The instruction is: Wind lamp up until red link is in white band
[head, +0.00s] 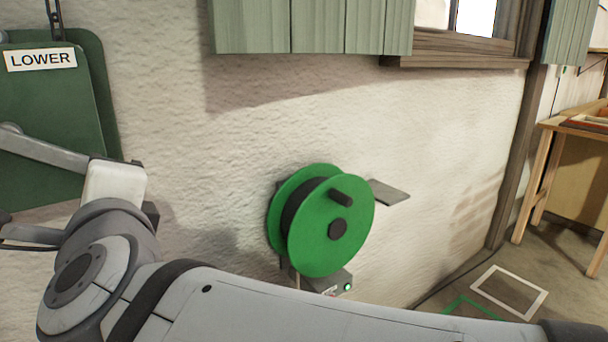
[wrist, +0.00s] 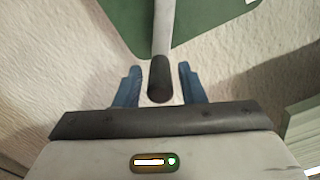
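In the wrist view, my gripper (wrist: 160,68) is open, its two blue fingers on either side of a dark handle grip (wrist: 160,80). Gaps show between the grip and both fingers. The grip sits at the end of a grey crank arm (wrist: 163,28) in front of a green plate (wrist: 205,25). In the head view, the green plate (head: 50,115) with a "LOWER" sign (head: 40,59) is on the wall at the left, a dark chain (head: 55,20) above it. A grey arm (head: 45,158) crosses the plate. I see no lamp, red link or white band.
A green reel (head: 325,245) with a dark knob (head: 348,188) stands out from the wall, a grey plate (head: 390,196) beside it. Green shutters (head: 310,25) hang above. A wooden bench (head: 550,135) and floor outlines, white (head: 541,306) and green, are at the right.

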